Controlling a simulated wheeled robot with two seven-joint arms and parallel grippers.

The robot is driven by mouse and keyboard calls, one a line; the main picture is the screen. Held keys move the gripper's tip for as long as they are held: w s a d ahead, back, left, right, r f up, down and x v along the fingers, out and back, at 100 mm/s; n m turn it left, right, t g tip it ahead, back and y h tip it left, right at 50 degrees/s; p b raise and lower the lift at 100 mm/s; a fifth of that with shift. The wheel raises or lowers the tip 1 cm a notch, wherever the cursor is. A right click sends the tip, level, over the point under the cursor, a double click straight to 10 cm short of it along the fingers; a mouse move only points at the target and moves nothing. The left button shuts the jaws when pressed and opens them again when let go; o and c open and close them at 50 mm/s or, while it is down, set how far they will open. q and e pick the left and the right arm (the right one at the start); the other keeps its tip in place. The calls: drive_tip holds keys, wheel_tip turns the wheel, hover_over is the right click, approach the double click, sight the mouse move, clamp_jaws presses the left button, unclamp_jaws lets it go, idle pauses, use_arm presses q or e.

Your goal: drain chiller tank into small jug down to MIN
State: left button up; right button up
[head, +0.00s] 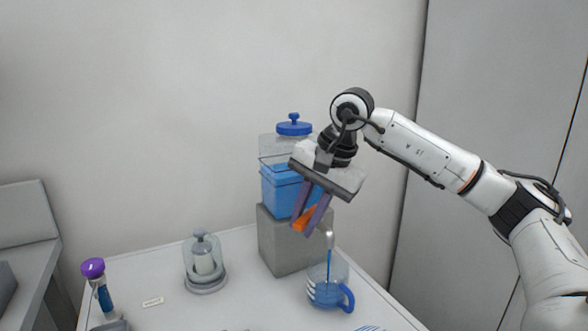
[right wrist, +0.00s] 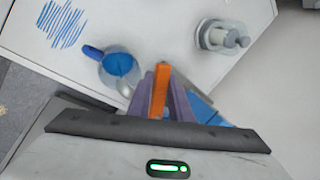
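The clear chiller tank (head: 277,186) stands on a grey block, with a blue lid on top. Blue liquid fills its lower part; I cannot make out a MIN mark. My right gripper (head: 311,220) is in front of the tank, its fingers on either side of the orange tap lever (head: 304,218), seemingly shut on it. The lever also shows between the fingers in the right wrist view (right wrist: 161,90). A thin blue stream falls from the spout (head: 330,238) into the small jug (head: 325,290), which has a blue handle and holds some blue liquid. My left gripper is out of view.
A glass-domed device (head: 204,262) stands left of the grey block (head: 283,245). A purple-capped tube (head: 99,285) stands at the table's left edge, near a small label (head: 152,302). The table's middle is clear.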

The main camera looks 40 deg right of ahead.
drive_tip(key=n, duration=0.1)
drive_tip(key=s+n+y, duration=0.1)
drive_tip(key=n, duration=0.1)
drive_tip(key=s+d+n, duration=0.1)
drive_tip(key=n, duration=0.1)
drive_tip(key=shift+d+g+y+p, duration=0.1)
drive_tip(key=shift+g+y+p, duration=0.3)
drive_tip(key=shift+s+d+n, duration=0.1)
drive_tip(key=shift+s+n, duration=0.05)
drive_tip(key=shift+n, duration=0.25)
drive_tip(key=shift+d, duration=0.1)
